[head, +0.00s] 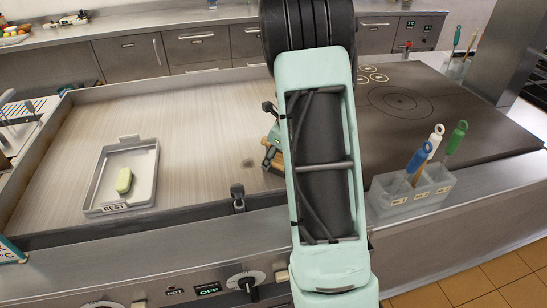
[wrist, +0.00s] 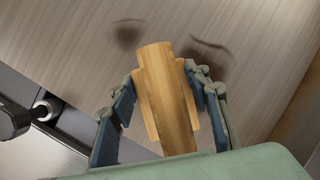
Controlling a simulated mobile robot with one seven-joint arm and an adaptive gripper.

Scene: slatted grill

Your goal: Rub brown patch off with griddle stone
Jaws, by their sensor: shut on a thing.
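My gripper (head: 270,152) is low over the pale griddle plate (head: 190,115), partly hidden behind my arm in the head view. In the wrist view my gripper (wrist: 165,95) is shut on a wooden-coloured piece (wrist: 165,95) with a rounded middle. I cannot tell whether this is the griddle stone, or whether it touches the plate. A brown patch (head: 248,162) lies on the plate just left of my gripper. A brown patch (wrist: 127,35) also shows in the wrist view, beyond the held piece's tip. A darker smudge (wrist: 207,55) lies right of it, perhaps a shadow.
A tray (head: 147,200) marked REST holds a green bar (head: 124,180) on the plate's left. A short dark-topped post (head: 238,197) stands at the front edge. A grey holder (head: 410,195) with several coloured-handled tools stands right of my arm. The plate between tray and gripper is clear.

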